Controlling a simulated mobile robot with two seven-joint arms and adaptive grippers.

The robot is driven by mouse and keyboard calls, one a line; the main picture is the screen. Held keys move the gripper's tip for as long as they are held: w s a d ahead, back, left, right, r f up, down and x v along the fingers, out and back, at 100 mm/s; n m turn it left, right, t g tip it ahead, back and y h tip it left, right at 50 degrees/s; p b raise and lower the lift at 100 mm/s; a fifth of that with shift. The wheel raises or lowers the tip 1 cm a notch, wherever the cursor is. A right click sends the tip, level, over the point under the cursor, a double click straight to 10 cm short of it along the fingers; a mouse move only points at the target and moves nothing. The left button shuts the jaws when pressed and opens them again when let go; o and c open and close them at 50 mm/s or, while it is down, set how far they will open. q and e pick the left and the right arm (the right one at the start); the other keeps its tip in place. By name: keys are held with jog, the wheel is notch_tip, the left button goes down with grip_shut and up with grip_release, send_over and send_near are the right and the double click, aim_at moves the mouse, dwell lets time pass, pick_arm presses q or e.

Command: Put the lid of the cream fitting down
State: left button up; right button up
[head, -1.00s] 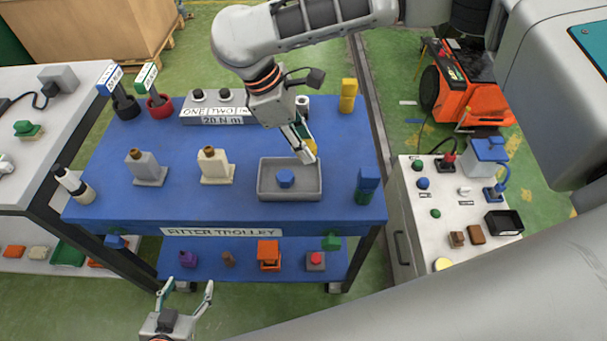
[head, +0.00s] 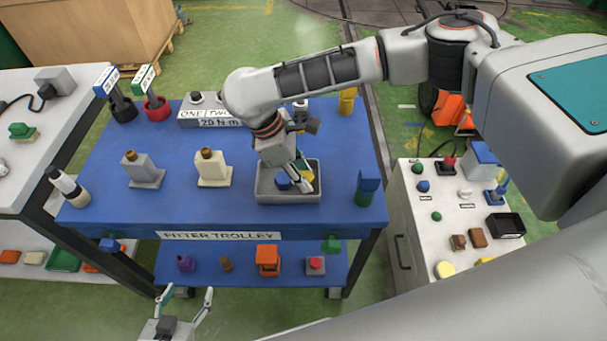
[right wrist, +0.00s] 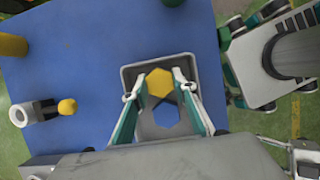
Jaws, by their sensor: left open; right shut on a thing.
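The cream fitting (head: 214,168) stands upright on the blue trolley top, with a brown neck showing and no cap on it. My right gripper (head: 304,182) is shut on a yellow hexagonal lid (right wrist: 159,82), held over or in the grey tray (head: 276,198). The lid also shows at the fingers in the head view (head: 308,174). Whether it touches the tray floor I cannot tell. A blue hexagonal lid (right wrist: 167,114) lies in the tray beside it, partly hidden by my gripper in the head view. My left gripper (head: 186,304) is open and empty in front of the trolley.
A grey fitting (head: 143,171) stands left of the cream one. A blue and green piece (head: 367,187) stands right of the tray. A yellow piece (head: 347,101) and a label block (head: 213,111) stand at the back. The front middle of the trolley top is clear.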

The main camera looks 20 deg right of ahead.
jog(key=shift+p, duration=0.55)
jog(key=o, duration=1.2)
jog(key=shift+f, duration=0.15)
pick_arm(q)
jog(key=shift+a+r, duration=0.25)
jog(key=shift+a, duration=0.15)
pick_arm(e)
jog(key=shift+o, duration=0.2)
pick_arm(q)
jog(key=shift+f, duration=0.15)
pick_arm(e)
jog(key=shift+b, duration=0.5)
jog(key=shift+r, duration=0.3)
pick_arm(q)
jog(key=shift+s+d+r+p, duration=0.1)
jog(key=shift+d+r+p, duration=0.15)
jog(key=shift+r+p, duration=0.35)
pick_arm(e)
jog(key=v, duration=1.1)
jog(key=shift+a+r, duration=0.2)
jog(key=shift+r, duration=0.15)
